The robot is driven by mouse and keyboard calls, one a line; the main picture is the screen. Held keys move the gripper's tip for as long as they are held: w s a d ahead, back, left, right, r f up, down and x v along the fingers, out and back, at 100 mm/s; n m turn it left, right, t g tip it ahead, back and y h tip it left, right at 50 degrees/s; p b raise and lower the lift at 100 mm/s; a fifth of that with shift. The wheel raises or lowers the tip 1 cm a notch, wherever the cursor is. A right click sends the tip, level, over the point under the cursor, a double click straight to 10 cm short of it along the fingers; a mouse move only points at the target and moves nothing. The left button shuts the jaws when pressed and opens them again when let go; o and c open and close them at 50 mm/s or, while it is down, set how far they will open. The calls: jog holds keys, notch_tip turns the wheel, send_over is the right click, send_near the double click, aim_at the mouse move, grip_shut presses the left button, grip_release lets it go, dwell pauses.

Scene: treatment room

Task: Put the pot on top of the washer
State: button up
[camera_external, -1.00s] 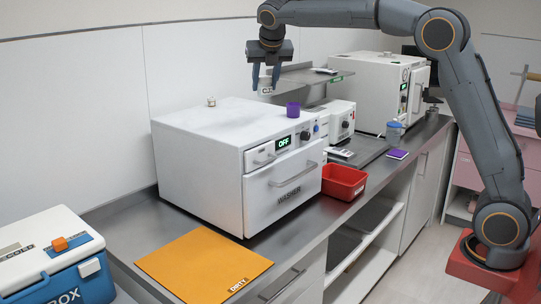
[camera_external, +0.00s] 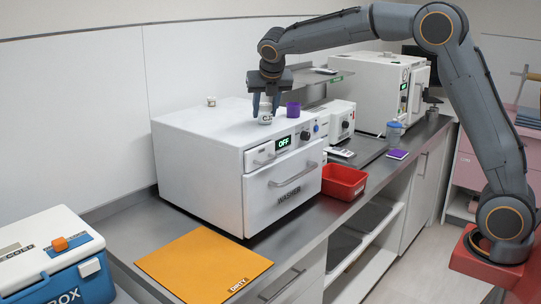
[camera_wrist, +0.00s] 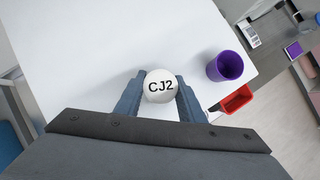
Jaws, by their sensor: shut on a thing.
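The pot is a small white pot with a lid marked "CJ2" (camera_wrist: 160,86); it also shows in the external view (camera_external: 265,117). My gripper (camera_external: 265,112) is shut on it, with one finger on each side, and points down.
On the washer stand a purple cup (camera_external: 293,109), close to the gripper's right, and a small pale pot (camera_external: 211,101) at the back left. A red bin (camera_external: 343,181), an orange mat (camera_external: 203,264) and a blue-white box (camera_external: 55,262) are around it. The washer's front left top is clear.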

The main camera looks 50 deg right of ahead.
jog(key=o, duration=1)
jog(key=shift+o, duration=0.2)
jog(key=b+v, duration=0.2)
jog(key=v, duration=1)
jog(key=s+f+m+g+y, duration=0.2)
jog(key=s+f+m, duration=1.2)
jog(key=s+f, duration=0.3)
jog(key=s+f+m+g+y, duration=0.2)
jog(key=s+f+m, duration=1.2)
jog(key=f, duration=0.7)
jog(key=s, duration=0.2)
jog(key=shift+s+d, duration=0.2)
jog(key=shift+s, duration=0.15)
